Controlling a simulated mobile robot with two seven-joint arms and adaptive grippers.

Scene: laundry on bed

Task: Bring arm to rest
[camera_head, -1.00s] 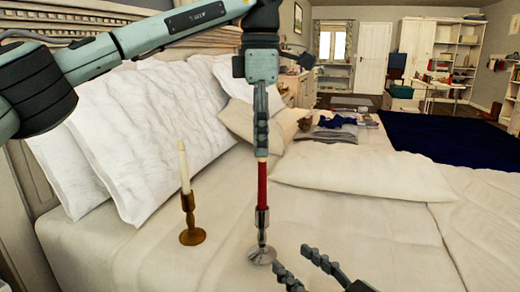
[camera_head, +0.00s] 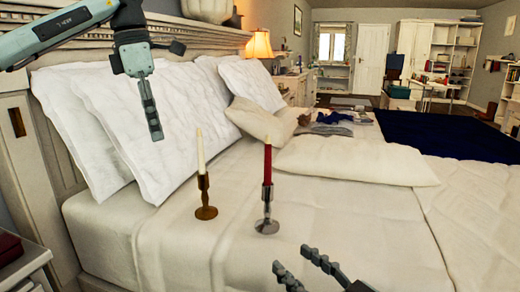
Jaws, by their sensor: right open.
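My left gripper (camera_head: 152,122) hangs over the white pillows at the left, fingers pointing down. It is seen side-on, so I cannot tell whether its fingers are apart; nothing shows between them. My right gripper (camera_head: 292,264) is low in the middle of the view, open and empty above the bed. A red candle (camera_head: 267,163) stands upright in a silver holder (camera_head: 267,225) on the bed. A white candle (camera_head: 200,152) stands upright in a brass holder (camera_head: 206,211) to its left. Both grippers are apart from the candles.
The bed (camera_head: 190,255) fills the foreground. White pillows (camera_head: 130,150) lean on the headboard (camera_head: 65,55), and a flat pillow (camera_head: 355,160) lies beyond the candles. Folded clothes (camera_head: 335,122) lie farther back. A lamp (camera_head: 259,46) glows behind. A nightstand (camera_head: 28,262) is at lower left.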

